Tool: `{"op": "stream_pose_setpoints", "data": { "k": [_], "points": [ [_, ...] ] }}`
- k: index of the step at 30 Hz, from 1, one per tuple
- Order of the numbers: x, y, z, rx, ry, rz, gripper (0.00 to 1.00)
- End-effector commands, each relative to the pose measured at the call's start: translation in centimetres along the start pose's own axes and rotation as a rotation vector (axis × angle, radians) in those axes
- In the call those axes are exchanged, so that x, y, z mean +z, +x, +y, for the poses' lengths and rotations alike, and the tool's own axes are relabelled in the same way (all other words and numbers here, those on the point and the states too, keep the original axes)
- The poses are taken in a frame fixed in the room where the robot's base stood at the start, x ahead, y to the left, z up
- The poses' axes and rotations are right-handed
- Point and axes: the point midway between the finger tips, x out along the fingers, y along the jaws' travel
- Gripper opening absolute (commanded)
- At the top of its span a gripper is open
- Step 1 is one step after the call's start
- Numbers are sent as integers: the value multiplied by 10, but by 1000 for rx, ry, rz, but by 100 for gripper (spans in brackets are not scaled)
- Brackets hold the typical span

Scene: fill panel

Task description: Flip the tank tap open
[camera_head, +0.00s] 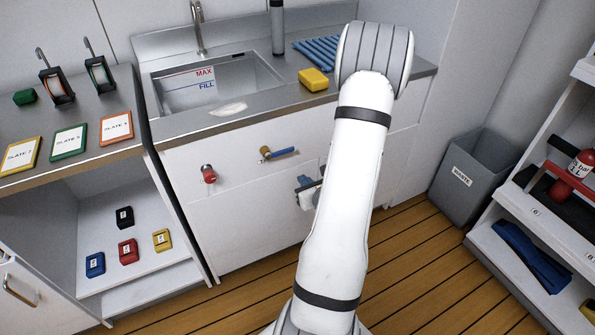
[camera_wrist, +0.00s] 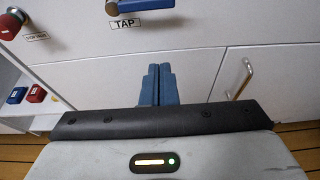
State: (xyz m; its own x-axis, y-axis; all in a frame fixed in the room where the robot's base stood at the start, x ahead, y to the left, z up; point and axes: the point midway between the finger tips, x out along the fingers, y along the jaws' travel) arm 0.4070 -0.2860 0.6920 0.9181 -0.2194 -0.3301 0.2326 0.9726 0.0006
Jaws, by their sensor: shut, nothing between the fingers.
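The tank tap (camera_head: 279,153) is a brass fitting with a blue lever on the white panel under the sink. Its lever lies level, pointing right. In the wrist view the blue lever (camera_wrist: 146,4) shows at the top edge, above a "TAP" label (camera_wrist: 125,23); the rest of the tap is mostly cut off. My gripper (camera_wrist: 158,68) has its two blue fingertips together, with nothing between them, below the label and apart from the lever. In the head view my gripper (camera_head: 306,182) is partly hidden behind my arm, low and right of the tap.
A red knob (camera_head: 209,174) sits left of the tap; it also shows in the wrist view (camera_wrist: 11,24). The sink (camera_head: 215,82) with MAX and FILL marks is above. A waste bin (camera_head: 470,175) stands right.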

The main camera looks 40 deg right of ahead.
Motion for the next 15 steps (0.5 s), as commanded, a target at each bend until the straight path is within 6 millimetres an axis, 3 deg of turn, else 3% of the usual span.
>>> {"op": "stream_pose_setpoints", "data": {
  "k": [15],
  "points": [
    [-6, 23, 0, 0, -4, -3, 0]
  ]
}}
